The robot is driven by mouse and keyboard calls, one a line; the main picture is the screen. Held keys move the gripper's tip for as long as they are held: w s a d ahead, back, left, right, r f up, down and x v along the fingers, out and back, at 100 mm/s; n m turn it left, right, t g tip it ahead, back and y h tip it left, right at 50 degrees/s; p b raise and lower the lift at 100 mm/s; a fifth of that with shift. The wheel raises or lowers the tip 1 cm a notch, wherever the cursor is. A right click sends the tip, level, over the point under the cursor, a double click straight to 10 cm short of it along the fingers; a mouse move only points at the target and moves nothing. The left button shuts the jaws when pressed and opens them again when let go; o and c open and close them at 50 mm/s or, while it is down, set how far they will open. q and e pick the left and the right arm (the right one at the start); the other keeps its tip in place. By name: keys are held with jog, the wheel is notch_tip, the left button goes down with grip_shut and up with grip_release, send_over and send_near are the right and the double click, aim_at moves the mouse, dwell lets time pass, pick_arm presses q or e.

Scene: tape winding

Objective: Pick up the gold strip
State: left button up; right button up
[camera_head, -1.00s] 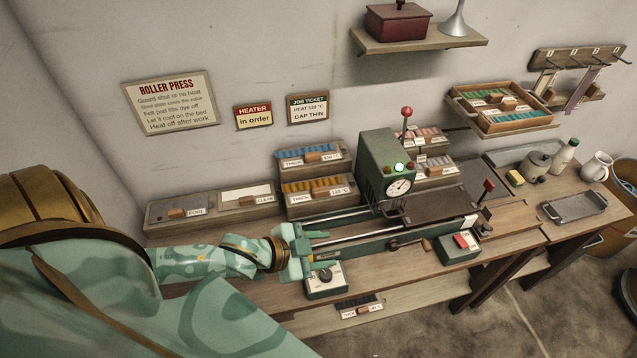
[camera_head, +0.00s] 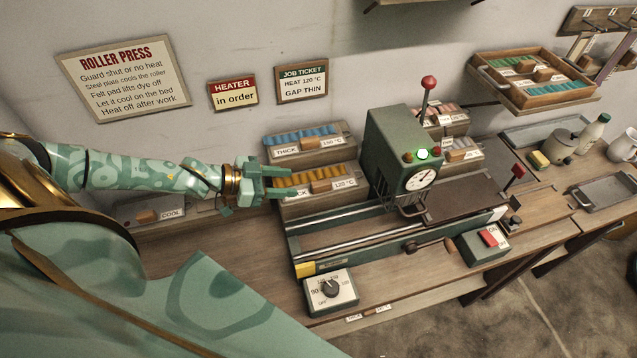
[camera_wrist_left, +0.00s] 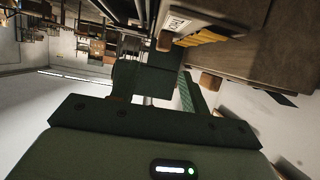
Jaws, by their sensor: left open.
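The gold strips (camera_head: 312,175) stand in a row in a wooden tray (camera_head: 325,203) labelled THICK and 120 °C, left of the green press. In the left wrist view the gold strips (camera_wrist_left: 200,38) show at the upper right. My left gripper (camera_head: 285,183) is open at the left end of this tray, overlapping its left edge in the head view. I see nothing held in it. Whether its fingers touch a strip cannot be told. My right gripper is not in view.
A tray of blue strips (camera_head: 305,135) stands just behind the gold ones. The green press (camera_head: 398,150), with a green light lit, stands close to the right. A dial box (camera_head: 331,290) sits at the bench front. The bench (camera_head: 240,262) left of it is bare.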

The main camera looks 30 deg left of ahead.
aim_at(318, 183)
pick_arm(q)
jog(key=x, duration=0.5)
jog(key=shift+a, duration=0.2)
jog(key=shift+w+d+f, duration=0.1)
jog(key=shift+w+d, duration=0.1)
jog(key=shift+w+d+f, duration=0.2)
jog(key=shift+w+d, duration=0.05)
jog(key=x, duration=0.4)
jog(key=shift+a+f+b, duration=0.1)
jog(key=shift+a+b, duration=0.05)
jog(key=shift+b, duration=0.2)
jog(key=shift+w+d+f, duration=0.1)
jog(key=shift+w+d, duration=0.05)
jog(key=shift+d, duration=0.05)
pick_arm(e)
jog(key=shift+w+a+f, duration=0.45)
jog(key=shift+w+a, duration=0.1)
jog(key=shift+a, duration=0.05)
pick_arm(q)
grip_shut()
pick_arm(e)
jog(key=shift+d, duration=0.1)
